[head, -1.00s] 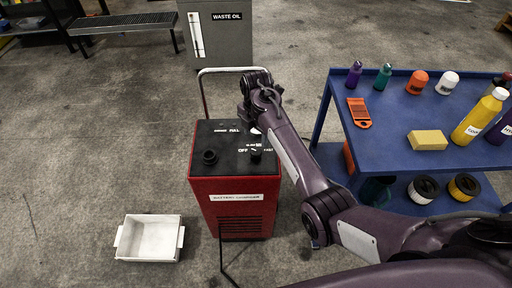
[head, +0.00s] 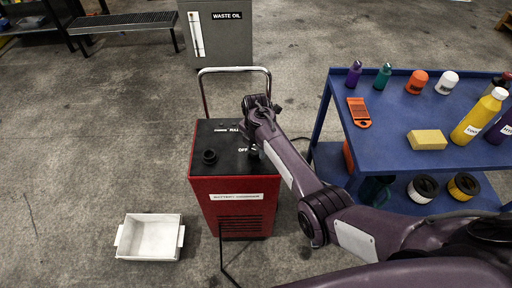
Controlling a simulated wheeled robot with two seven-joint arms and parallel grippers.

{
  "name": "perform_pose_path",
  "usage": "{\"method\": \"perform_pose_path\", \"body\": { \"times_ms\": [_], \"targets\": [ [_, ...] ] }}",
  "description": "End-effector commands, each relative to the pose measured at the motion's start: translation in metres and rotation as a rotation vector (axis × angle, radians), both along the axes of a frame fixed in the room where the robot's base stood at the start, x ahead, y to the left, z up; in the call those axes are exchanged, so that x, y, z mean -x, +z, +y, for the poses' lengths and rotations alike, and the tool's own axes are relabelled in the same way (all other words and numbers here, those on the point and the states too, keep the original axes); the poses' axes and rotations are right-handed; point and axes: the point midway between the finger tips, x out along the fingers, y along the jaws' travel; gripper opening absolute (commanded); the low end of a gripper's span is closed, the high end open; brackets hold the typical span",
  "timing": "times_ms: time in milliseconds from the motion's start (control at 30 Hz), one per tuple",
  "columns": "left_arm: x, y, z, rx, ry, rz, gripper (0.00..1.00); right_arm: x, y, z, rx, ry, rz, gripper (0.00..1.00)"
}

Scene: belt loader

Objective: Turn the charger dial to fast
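The red battery charger (head: 200,190) stands on the floor in the middle of the head view, with a black top panel and a tall wire handle. A round black knob (head: 209,157) sits at the left of the panel. The dial (head: 253,153) is at the right of the panel, beside the "OFF" label. My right forearm covers much of the dial and its other labels, so its setting cannot be read. My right gripper (head: 250,124) is over the right rear of the panel, by the dial. Its fingers are hidden by the wrist, so contact cannot be told. My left gripper is out of view.
A blue cart (head: 385,150) with bottles, a yellow sponge (head: 427,140) and other items stands at the right. A white bin (head: 150,238) lies on the floor at the left. A grey waste oil cabinet (head: 222,45) stands behind.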

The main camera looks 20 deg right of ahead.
Motion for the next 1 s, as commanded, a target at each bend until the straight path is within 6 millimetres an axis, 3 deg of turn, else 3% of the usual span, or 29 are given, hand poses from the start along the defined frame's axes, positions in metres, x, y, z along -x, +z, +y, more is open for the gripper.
{"method": "perform_pose_path", "body": {
  "times_ms": [33,200,567,1000],
  "targets": [
    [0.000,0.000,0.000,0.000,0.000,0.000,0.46,0.000,0.000,0.000,0.000,0.000,0.000,0.35],
    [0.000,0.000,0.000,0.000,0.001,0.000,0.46,0.000,0.000,0.000,0.000,0.000,0.000,0.13],
    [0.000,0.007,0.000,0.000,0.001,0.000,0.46,0.000,0.002,0.000,0.000,-0.063,0.000,0.13],
    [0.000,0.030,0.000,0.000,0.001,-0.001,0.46,0.000,0.004,-0.001,0.000,-0.413,0.001,0.13]
  ]
}}
